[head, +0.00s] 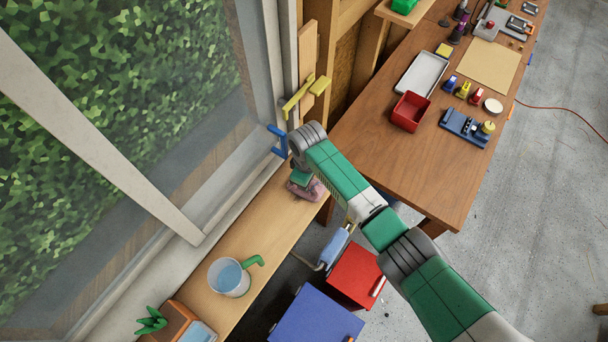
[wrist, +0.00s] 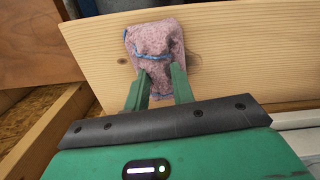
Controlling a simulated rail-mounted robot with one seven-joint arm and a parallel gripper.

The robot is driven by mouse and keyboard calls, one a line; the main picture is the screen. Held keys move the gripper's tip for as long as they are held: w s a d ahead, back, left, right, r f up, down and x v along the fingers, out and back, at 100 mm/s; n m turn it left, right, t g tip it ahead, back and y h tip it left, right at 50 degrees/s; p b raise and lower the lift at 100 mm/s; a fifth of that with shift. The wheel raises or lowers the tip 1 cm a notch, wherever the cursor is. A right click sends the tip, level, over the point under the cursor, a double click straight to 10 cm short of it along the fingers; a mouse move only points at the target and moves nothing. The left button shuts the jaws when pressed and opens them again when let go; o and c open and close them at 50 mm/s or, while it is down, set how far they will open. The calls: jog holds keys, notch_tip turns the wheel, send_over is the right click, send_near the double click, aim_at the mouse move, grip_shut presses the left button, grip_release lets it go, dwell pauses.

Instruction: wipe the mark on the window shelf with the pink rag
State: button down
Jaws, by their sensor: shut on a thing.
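The window shelf (head: 230,232) is a pale wooden board along the window, and its grain also shows in the wrist view (wrist: 235,50). The pink rag (wrist: 153,38) has blue edging and lies bunched against the shelf board, near the shelf's far end. It also shows in the head view (head: 304,192). My gripper (wrist: 160,78) is shut on the near end of the rag, low over the shelf. In the wrist view, small brownish spots (wrist: 195,60) lie beside the rag; I cannot tell whether they are the mark or wood knots. The board under the rag is hidden.
A mug (head: 229,279) with a green handle and a potted plant (head: 152,322) stand nearer on the shelf. A blue hook (head: 279,142) is by the window frame. Red (head: 356,275) and blue (head: 314,318) boxes are below. The workbench (head: 385,150) is right.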

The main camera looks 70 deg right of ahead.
aim_at(316, 189)
jog(key=shift+s+a+r+p, duration=0.15)
jog(key=shift+s+r+p, duration=0.1)
jog(key=shift+p, duration=0.25)
jog(key=shift+s+a+f+p, duration=0.2)
jog(key=shift+s+a+p, duration=0.1)
jog(key=shift+s, duration=0.4)
jog(key=shift+s+a+f+p, duration=0.2)
jog(key=shift+s+a+p, duration=0.1)
jog(key=shift+s, duration=0.4)
jog(key=shift+w, duration=0.1)
